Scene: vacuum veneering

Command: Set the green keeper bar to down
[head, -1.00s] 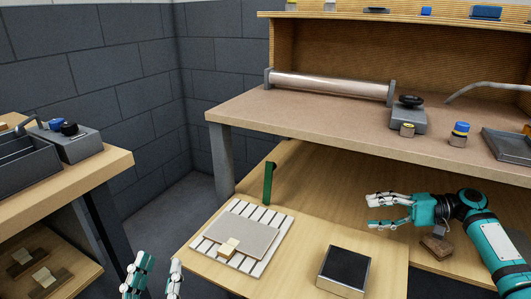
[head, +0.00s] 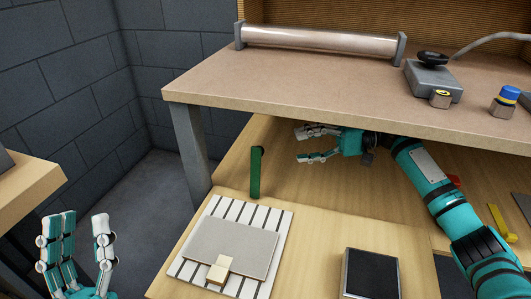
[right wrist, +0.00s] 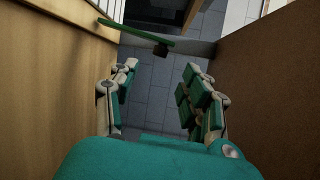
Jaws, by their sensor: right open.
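The green keeper bar (head: 255,173) stands upright on the lower wooden surface, under the left part of the workbench, with a dark pivot at its top. In the right wrist view the green bar (right wrist: 135,33) lies ahead, beyond the fingertips, with a dark block at one end. My right gripper (head: 300,145) is open and empty under the bench top, to the right of the bar and apart from it. In the right wrist view its fingers (right wrist: 160,75) are spread with nothing between them. My left gripper (head: 78,228) is open and empty at the lower left, away from the bar.
The bench top (head: 310,95) overhangs my right arm. A slatted white board (head: 278,225) with a grey sheet (head: 230,247) and small wooden block (head: 219,270) lies in front of the bar. A black-topped block (head: 370,272) stands right of it. A bench leg (head: 190,145) stands left.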

